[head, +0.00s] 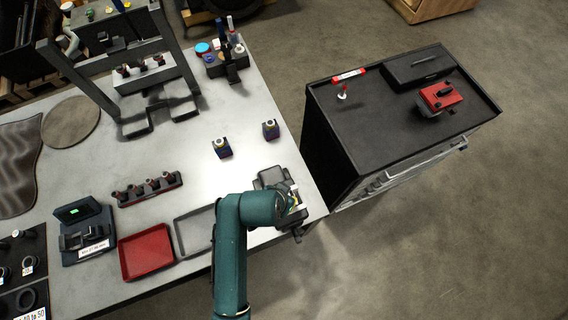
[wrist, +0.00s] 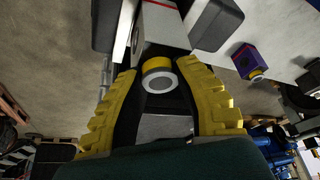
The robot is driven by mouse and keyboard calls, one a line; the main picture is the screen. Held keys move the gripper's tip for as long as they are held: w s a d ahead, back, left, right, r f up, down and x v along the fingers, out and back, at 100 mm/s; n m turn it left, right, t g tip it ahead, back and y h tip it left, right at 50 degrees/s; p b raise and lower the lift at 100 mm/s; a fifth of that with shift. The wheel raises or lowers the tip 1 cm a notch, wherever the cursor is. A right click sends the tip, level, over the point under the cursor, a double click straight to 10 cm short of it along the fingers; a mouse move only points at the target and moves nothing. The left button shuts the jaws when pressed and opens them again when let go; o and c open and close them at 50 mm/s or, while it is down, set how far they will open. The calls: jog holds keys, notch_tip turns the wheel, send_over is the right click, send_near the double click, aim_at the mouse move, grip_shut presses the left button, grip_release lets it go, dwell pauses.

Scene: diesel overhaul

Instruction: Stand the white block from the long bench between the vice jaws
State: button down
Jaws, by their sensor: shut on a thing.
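The white block (wrist: 163,28) shows in the wrist view, with a yellow-banded round knob (wrist: 158,65) ending in a pale ring on its near end. My gripper (wrist: 160,78) has its yellow, black-padded fingers shut on this knob. The dark vice jaws stand on both sides of the block, one at left (wrist: 108,24) and one at right (wrist: 214,26). I cannot tell whether the block touches the jaws or rests on the vice bed. In the head view the vice (head: 268,178) sits at the long bench's right edge; my gripper (head: 294,207) is over it and hides the block.
A grey tray (head: 186,237) and a red tray (head: 147,252) lie left of my arm. A black cabinet (head: 385,125) stands to the right, across a narrow gap.

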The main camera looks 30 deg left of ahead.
jog(key=shift+f, duration=0.35)
dwell(0.5)
jog(key=shift+c, duration=1.6)
grip_release()
jog(key=shift+f, duration=0.15)
notch_tip(320, 180, up, 6)
jog(key=p, duration=0.5)
jog(key=shift+f+p, duration=0.15)
jog(key=shift+p, duration=0.2)
jog(key=shift+r+p, duration=0.7)
jog(key=shift+r, duration=0.55)
